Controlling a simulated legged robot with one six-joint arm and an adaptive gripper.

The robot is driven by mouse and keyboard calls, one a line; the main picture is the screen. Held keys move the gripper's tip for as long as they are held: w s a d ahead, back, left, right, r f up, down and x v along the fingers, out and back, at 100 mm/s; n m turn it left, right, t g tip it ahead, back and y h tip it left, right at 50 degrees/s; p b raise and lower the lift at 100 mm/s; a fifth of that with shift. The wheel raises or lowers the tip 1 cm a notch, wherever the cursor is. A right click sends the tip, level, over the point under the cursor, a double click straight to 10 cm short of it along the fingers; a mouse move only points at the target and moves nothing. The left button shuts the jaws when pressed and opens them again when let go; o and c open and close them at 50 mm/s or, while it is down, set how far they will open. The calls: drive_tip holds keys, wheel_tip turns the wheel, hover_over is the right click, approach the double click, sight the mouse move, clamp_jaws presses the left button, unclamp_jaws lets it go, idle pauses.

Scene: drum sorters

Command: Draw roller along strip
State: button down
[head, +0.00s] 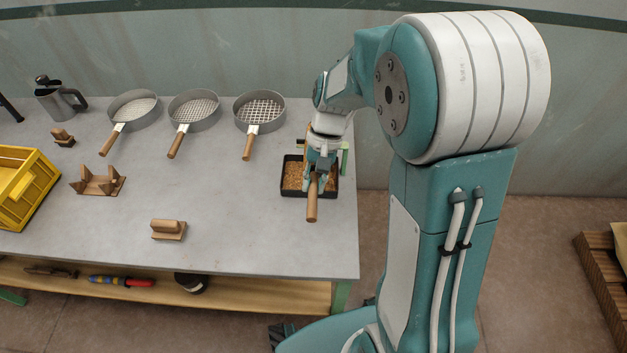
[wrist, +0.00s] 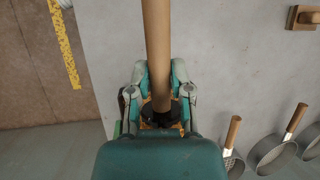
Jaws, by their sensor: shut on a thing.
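My gripper (head: 316,178) is shut on a wooden handle (head: 312,205), taken to be the roller's, over the right end of the grey table. The handle points toward the table's front edge. In the wrist view the handle (wrist: 156,45) runs up between the two fingers of my gripper (wrist: 160,82). A dark piece shows at its lower end; the roller's head is hidden. A black tray (head: 284,191) with brown grainy material lies under my gripper. I cannot tell whether the tool touches it. No strip can be clearly made out on the table.
Three round sieves, left (head: 133,108), middle (head: 194,110) and right (head: 259,110), lie at the back of the table (head: 225,200). A wooden block with a grip (head: 168,229) sits near the front. A yellow crate (head: 25,185) stands at the left. The table's middle is clear.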

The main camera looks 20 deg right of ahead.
drive_tip(key=shift+r, duration=3.45)
